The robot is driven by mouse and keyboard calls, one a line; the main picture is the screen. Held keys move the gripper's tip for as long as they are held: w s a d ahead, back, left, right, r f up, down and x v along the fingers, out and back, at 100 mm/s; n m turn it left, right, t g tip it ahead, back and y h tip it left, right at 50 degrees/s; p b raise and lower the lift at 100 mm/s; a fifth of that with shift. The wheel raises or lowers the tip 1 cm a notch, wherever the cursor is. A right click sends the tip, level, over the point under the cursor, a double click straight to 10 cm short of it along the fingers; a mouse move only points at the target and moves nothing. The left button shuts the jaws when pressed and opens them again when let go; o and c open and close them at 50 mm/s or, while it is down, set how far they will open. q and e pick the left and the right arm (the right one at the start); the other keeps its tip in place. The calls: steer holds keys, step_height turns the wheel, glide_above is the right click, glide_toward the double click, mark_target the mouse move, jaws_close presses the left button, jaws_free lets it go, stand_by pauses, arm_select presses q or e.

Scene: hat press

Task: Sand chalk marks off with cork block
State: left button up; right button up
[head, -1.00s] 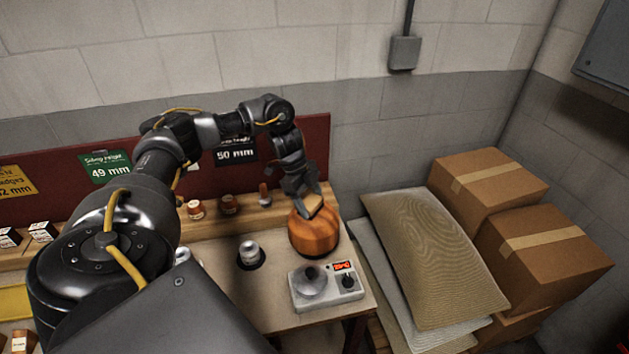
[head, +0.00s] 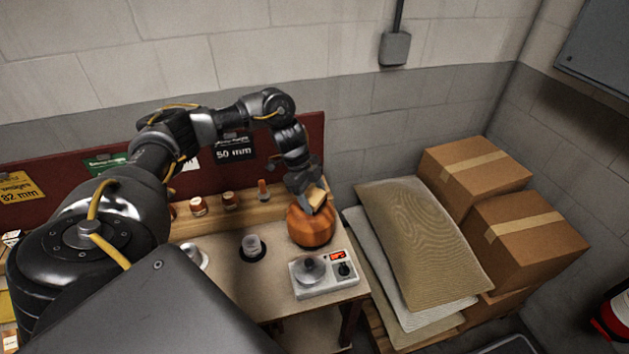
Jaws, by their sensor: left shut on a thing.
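The cork block (head: 317,198) is a small tan piece in the head view, right of centre. My left gripper (head: 309,193) is shut on it and points down. The block is at the upper right part of a rounded orange-brown wooden hat form (head: 311,227); it looks touching, but the exact contact is hard to tell. The form stands on the workbench (head: 222,258). I cannot make out any chalk marks on its visible side. My right gripper is not in view.
A grey device with a round plate and red display (head: 323,274) stands in front of the form. Several small wooden pieces line the back ledge (head: 246,206). Sacks (head: 418,240) and cardboard boxes (head: 525,228) are stacked right of the bench.

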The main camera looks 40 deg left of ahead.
arm_select(q)
steer(key=shift+s+a+r+p, duration=0.1)
steer(key=shift+r+p, duration=1.1)
steer(key=shift+r, duration=0.45)
